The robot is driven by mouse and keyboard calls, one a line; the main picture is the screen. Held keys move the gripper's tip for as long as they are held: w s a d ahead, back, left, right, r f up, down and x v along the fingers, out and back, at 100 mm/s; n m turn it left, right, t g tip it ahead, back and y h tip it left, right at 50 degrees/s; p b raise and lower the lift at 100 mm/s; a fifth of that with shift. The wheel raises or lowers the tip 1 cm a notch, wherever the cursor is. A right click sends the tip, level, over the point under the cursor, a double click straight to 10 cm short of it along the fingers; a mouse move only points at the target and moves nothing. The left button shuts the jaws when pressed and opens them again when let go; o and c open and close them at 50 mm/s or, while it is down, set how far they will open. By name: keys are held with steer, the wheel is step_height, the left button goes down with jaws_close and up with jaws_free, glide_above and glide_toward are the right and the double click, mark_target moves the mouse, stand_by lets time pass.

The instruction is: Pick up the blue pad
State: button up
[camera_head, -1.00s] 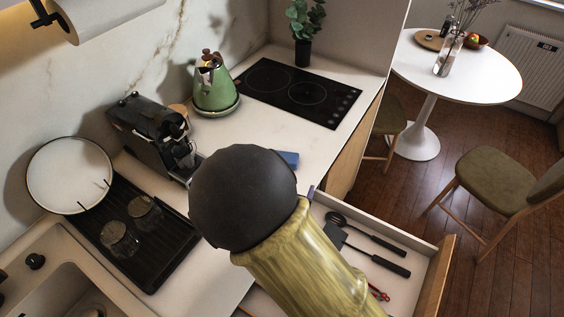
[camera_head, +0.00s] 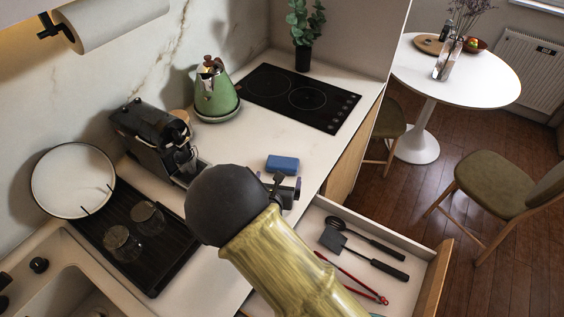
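The blue pad (camera_head: 282,163) is a small blue block lying on the white counter, between the cooktop and the open drawer. My gripper (camera_head: 284,184) is low over the counter, just on the near side of the pad. A small gap of counter seems to show between them. My dark rounded arm link hides part of the gripper. The fingers are small and partly covered, so their opening is unclear. The pad is not in the gripper.
An open drawer (camera_head: 412,243) with dark utensils and red tongs lies right of my arm. A black cooktop (camera_head: 300,97) and green kettle (camera_head: 215,92) stand behind. A coffee machine (camera_head: 150,138), black drying rack (camera_head: 165,262) and sink (camera_head: 75,290) are left. Counter around the pad is clear.

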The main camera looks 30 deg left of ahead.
mark_target(282, 164)
steer(key=p+x, duration=0.1)
steer(key=x, duration=0.4)
steer(key=shift+w, duration=0.1)
steer(key=shift+w+a+p, duration=0.2)
steer(key=shift+w+p, duration=0.15)
steer(key=shift+p, duration=0.05)
steer(key=p+x, duration=0.1)
steer(key=x, duration=0.2)
steer(key=shift+w+a+r+p, duration=0.15)
steer(key=shift+p, duration=0.15)
steer(key=shift+w+a+f, duration=0.25)
steer(key=shift+w+f, duration=0.05)
steer(key=shift+w, duration=0.2)
steer(key=c, duration=0.7)
